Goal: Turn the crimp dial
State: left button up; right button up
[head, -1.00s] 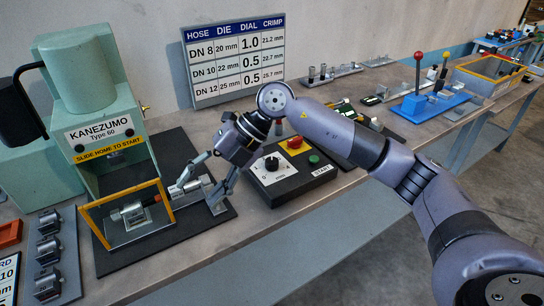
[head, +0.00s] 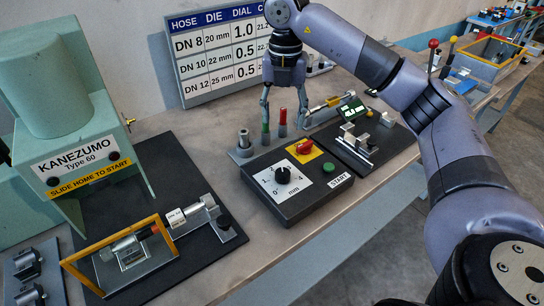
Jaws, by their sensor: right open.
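The crimp dial (head: 282,174) is a black knob on a white scale plate marked in mm, on top of a dark control box (head: 297,205). Its exact setting is too small to read. My right gripper (head: 285,123) points down with its fingers spread, beyond the dial as seen from the head. My left gripper is out of view.
The box also carries a red button (head: 304,147) and a green button (head: 328,167). The green press (head: 65,110) and a yellow-framed guard (head: 120,255) stand left. A chart (head: 220,50) lists dial values. A measuring device (head: 352,111) lies right of the gripper.

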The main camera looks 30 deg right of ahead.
jog(key=p, duration=0.1)
send_over(283, 171)
notch_tip(283, 171, down, 6)
notch_tip(283, 171, down, 10)
jog(key=p, duration=0.2)
jog(key=shift+f+p, duration=0.2)
jog(key=shift+p, duration=0.15)
jog(key=shift+f, duration=0.3)
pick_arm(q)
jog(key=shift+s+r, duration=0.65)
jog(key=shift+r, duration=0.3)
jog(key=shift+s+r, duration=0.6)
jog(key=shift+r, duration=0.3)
pick_arm(e)
jog(key=c, duration=1.2)
